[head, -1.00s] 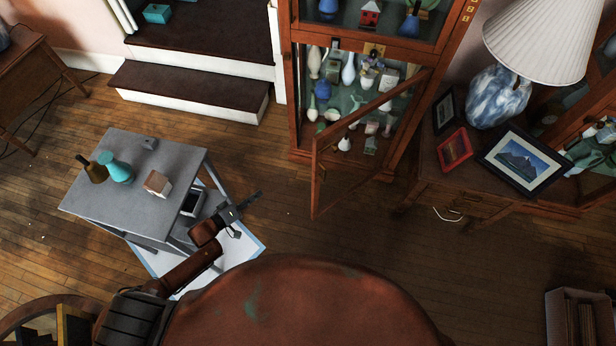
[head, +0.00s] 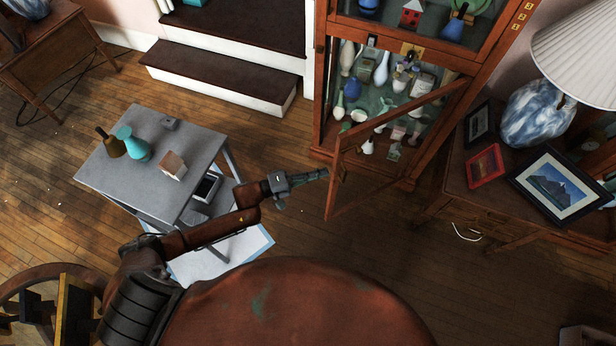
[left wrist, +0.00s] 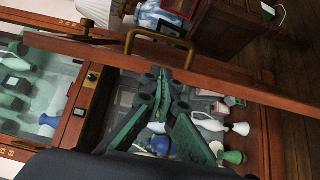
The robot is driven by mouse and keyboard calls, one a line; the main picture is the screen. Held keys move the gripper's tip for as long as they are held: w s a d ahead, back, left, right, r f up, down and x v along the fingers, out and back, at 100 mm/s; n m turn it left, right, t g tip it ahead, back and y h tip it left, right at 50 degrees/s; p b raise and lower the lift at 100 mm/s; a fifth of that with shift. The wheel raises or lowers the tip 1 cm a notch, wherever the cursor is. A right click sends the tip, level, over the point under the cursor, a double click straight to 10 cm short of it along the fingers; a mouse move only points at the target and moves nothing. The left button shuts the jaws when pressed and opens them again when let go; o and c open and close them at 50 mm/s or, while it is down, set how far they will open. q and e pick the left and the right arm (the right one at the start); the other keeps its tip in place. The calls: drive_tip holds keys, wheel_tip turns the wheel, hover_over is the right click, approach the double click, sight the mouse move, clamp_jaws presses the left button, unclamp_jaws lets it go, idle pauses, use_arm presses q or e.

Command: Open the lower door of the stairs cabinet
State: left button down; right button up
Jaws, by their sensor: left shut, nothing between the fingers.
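The stairs cabinet (head: 321,100) is a tall wooden case with glass doors, standing right of the steps. Its lower door (head: 398,122) stands partly open, swung out toward me with its free edge at the left. Several vases and figurines show on the shelves behind it. My left gripper (head: 325,174) is shut and empty, its fingertips close to the door's free edge. In the left wrist view the fingertips (left wrist: 162,74) are by the door's wooden frame (left wrist: 225,80), just below the brass handle (left wrist: 160,38). I cannot tell whether they touch. My right gripper is out of view.
A grey side table (head: 105,170) with vases and a small box stands under my left arm. A wooden table (head: 450,185) with picture frames and a lamp (head: 540,110) is right of the cabinet. Steps (head: 220,75) lie behind. Floor before the door is clear.

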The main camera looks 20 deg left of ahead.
use_arm(q)
drive_tip(key=d, duration=0.4)
drive_tip(key=shift+s+d+r, duration=0.1)
drive_tip(key=shift+s+r, duration=0.1)
drive_tip(key=shift+s, duration=0.1)
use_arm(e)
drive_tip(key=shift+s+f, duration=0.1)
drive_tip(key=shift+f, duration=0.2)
